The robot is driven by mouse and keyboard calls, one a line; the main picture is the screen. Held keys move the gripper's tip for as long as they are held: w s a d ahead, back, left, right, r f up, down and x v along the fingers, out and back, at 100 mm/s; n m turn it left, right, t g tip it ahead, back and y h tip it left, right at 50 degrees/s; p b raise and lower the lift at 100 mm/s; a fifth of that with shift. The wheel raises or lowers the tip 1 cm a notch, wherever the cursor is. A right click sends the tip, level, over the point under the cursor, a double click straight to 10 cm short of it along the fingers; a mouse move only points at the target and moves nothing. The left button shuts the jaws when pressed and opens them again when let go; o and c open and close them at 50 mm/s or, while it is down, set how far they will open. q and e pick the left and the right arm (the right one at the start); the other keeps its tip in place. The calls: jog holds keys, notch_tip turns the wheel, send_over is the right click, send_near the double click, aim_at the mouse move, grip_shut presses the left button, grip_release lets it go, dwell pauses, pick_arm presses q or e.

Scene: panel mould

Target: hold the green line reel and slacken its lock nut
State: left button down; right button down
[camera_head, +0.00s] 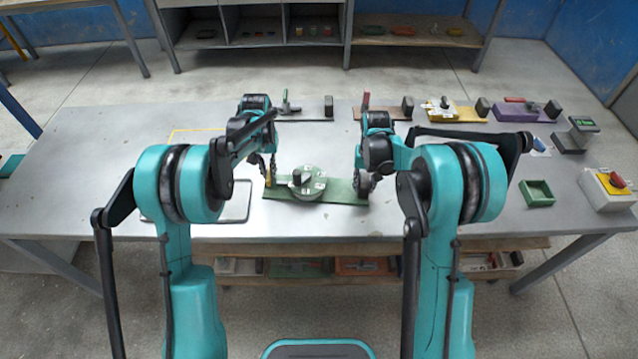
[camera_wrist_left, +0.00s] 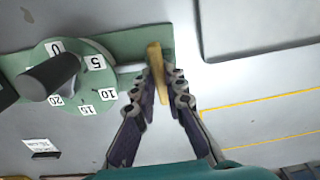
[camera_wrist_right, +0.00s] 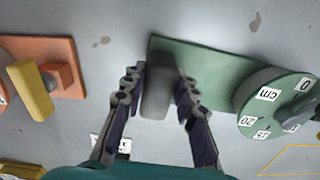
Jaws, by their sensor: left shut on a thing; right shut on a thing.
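The green line reel (camera_head: 306,184) is a round numbered dial with a dark knob, on a green base plate (camera_head: 345,188) on the table. The left wrist view shows the dial (camera_wrist_left: 98,78) with a short rod running to a yellow bar (camera_wrist_left: 155,60), seemingly the lock nut. My left gripper (camera_head: 268,172) is shut on this yellow bar, with a finger on each side. My right gripper (camera_head: 362,184) is shut on the dark grey block (camera_wrist_right: 157,95) at the other end of the base plate. The fingers partly hide the block.
An orange station (camera_wrist_right: 65,50) with a yellow bar stands beside the green plate in the right wrist view. Other stations, yellow (camera_head: 466,114) and purple (camera_head: 510,115), line the back right. A green tray (camera_head: 537,193) and a red-button box (camera_head: 607,188) are at the right.

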pick_arm(q)
jog(key=n, duration=1.6)
jog(key=shift+n, duration=2.4)
jog(key=c, duration=1.6)
grip_release()
jog(key=shift+o, duration=0.2)
